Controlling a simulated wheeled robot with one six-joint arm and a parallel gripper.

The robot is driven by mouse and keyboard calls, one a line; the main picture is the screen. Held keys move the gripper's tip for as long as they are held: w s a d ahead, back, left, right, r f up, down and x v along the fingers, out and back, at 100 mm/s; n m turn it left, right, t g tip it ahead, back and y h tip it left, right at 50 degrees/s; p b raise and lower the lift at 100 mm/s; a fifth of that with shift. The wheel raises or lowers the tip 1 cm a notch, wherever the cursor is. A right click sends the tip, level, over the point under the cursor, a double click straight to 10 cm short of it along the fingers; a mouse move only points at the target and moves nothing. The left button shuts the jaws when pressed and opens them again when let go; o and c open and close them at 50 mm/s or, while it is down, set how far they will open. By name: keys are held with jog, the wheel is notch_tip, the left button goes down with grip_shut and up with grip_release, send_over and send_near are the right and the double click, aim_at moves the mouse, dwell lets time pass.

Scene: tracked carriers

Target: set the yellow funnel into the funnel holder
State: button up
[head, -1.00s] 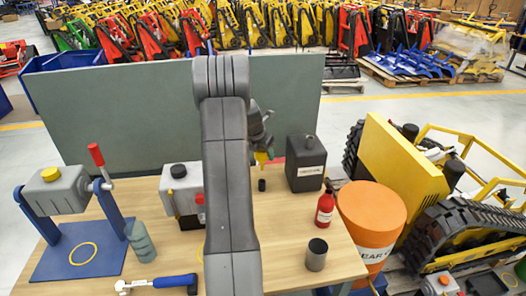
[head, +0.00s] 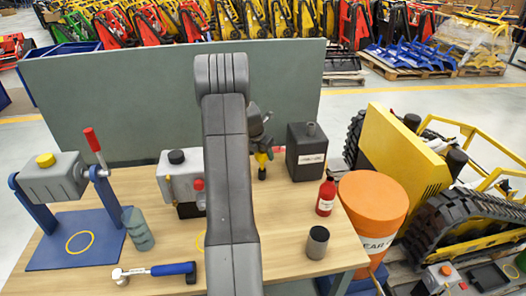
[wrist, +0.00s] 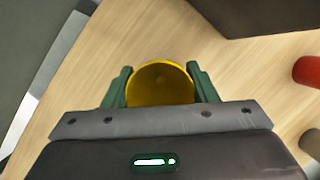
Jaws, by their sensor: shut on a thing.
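The yellow funnel (wrist: 160,84) is held between the green fingers of my gripper (wrist: 159,90) in the wrist view, its wide mouth facing the camera. In the head view the funnel (head: 262,158) shows small under my gripper (head: 260,146), partly covered by my arm. A small black cylinder (head: 261,174), which looks like the funnel holder, stands on the table right below the funnel. I cannot tell whether the funnel's tip touches or enters it. The wrist view does not show the holder.
The wooden table (head: 275,225) carries a black canister (head: 306,153) and a red extinguisher (head: 326,194) to the right, and a dark cup (head: 317,243) in front. A grey machine (head: 178,183) stands left of my arm. A green panel (head: 120,105) stands behind.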

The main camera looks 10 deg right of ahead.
jog(key=shift+f+b, duration=0.55)
jog(key=shift+f, duration=0.8)
jog(key=o, duration=1.1)
jog(key=shift+c, duration=0.2)
jog(key=b+v, duration=0.1)
jog(key=v, duration=1.2)
jog(key=shift+r, duration=0.3)
jog(key=shift+s+a, duration=0.15)
